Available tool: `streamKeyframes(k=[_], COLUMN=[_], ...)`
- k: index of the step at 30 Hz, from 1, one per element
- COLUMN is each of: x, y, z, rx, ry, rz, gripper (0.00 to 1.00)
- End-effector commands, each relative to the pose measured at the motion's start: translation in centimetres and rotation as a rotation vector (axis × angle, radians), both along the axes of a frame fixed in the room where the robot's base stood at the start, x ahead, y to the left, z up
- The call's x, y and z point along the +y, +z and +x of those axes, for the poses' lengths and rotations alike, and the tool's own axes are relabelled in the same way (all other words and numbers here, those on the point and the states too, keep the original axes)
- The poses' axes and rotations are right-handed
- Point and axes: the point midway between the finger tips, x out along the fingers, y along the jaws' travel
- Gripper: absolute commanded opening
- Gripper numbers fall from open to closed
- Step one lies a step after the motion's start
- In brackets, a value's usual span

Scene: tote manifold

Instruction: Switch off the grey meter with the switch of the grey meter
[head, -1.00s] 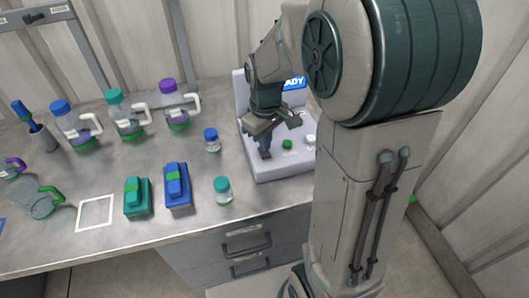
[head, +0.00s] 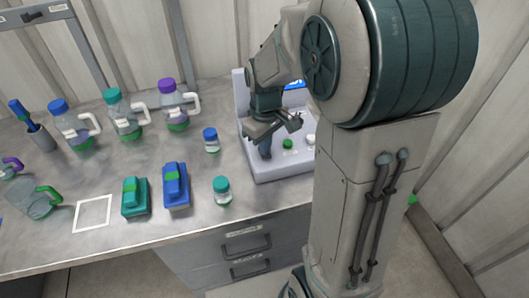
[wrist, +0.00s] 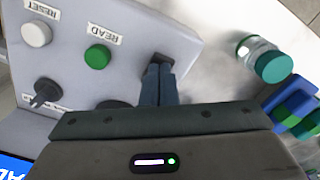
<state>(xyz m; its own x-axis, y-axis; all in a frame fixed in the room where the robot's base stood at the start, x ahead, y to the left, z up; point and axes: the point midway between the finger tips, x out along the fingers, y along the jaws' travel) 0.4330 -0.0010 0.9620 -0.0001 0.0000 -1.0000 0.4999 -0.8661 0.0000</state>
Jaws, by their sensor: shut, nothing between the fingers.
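The grey meter (head: 285,166) is a pale grey console at the back right of the bench, with a low panel and an upright back. In the wrist view its panel (wrist: 125,65) carries a green READ button (wrist: 97,56), a white RESET button (wrist: 36,33) and a dark knob (wrist: 46,93). A small dark switch (wrist: 163,57) shows at the panel's edge, partly hidden by my fingertips. My gripper (wrist: 160,70) is shut and empty, its tips at the switch; I cannot tell whether they touch. It points down over the panel's left part in the head view (head: 265,157).
A teal-capped jar (head: 222,190) and a blue-capped jar (head: 211,140) stand left of the meter. Blue (head: 176,185) and teal (head: 135,197) devices lie farther left. Several handled bottles stand behind. The meter's blue screen (wrist: 14,168) is mostly out of view.

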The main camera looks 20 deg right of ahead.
Motion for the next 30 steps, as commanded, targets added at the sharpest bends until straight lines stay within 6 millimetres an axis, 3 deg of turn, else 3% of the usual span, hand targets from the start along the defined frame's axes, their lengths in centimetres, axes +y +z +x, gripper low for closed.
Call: streamKeyframes(k=[14, 30], x=[0.0, 0.0], y=[-0.5, 3.7], z=[0.0, 0.0], rx=[0.001, 0.000], ry=[0.000, 0.000], rz=[0.000, 0.000], gripper=[0.00, 0.00])
